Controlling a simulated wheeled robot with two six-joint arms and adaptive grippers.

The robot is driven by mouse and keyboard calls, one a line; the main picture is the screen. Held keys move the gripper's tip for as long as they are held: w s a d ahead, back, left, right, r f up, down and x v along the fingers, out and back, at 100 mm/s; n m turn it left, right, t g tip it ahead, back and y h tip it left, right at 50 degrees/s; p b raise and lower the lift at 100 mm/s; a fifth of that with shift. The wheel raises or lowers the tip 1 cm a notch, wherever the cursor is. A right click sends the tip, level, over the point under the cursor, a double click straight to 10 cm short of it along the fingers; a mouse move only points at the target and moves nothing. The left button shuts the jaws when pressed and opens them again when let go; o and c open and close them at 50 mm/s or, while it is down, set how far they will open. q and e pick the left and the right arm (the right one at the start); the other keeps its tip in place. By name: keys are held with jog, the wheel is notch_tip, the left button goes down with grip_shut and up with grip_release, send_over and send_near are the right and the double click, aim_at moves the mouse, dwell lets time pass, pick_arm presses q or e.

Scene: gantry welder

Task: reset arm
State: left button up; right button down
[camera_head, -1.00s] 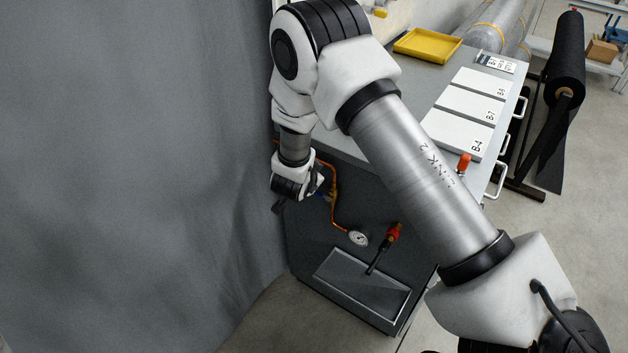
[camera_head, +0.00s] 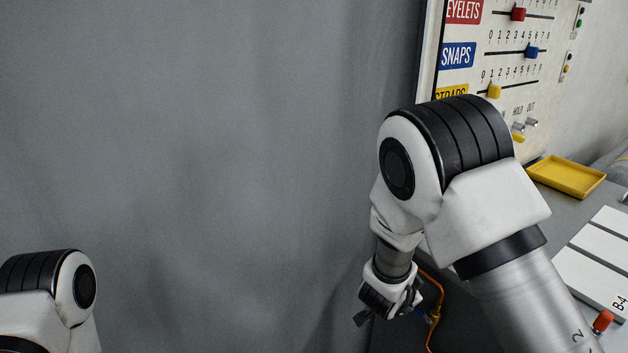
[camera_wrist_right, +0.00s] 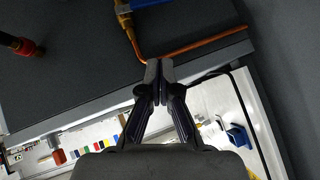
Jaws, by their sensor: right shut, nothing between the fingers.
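My right arm reaches in from the lower right in the head view, bent at the elbow, with its wrist hanging down. Its gripper (camera_head: 363,317) is small and partly hidden there, beside the orange pipe. In the right wrist view the right gripper (camera_wrist_right: 160,70) is shut, its fingertips together with nothing between them. The fingertips overlap the edge of a dark grey panel in the picture; I cannot tell whether they touch it. My left arm shows only as a white and black joint at the lower left of the head view; its gripper is out of view.
An orange pipe (camera_head: 440,290) runs by the right wrist; it also shows in the wrist view (camera_wrist_right: 200,64). A board with sliders (camera_head: 465,85), a yellow tray (camera_head: 567,178) and white panels (camera_head: 600,255) stand at right. A grey curtain (camera_head: 230,150) fills the left.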

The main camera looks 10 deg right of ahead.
jog(key=s+d+f+n+g+y, duration=0.2)
jog(key=s+f+n+g, duration=0.2)
jog(key=s+f, duration=1.25)
jog(key=s+a+f+n+g+y, duration=0.1)
jog(key=s+a+f+n+y, duration=0.1)
jog(key=s+a+n, duration=0.2)
jog(key=s+a+f+n+g+y, duration=0.1)
jog(key=s+a+f+n+y, duration=0.1)
jog(key=s+n, duration=0.4)
jog(key=s+a+y, duration=0.1)
jog(key=s, duration=0.3)
jog(key=shift+s+a+f+n, duration=0.2)
jog(key=shift+a+f+n, duration=0.15)
jog(key=shift+a+n, duration=0.05)
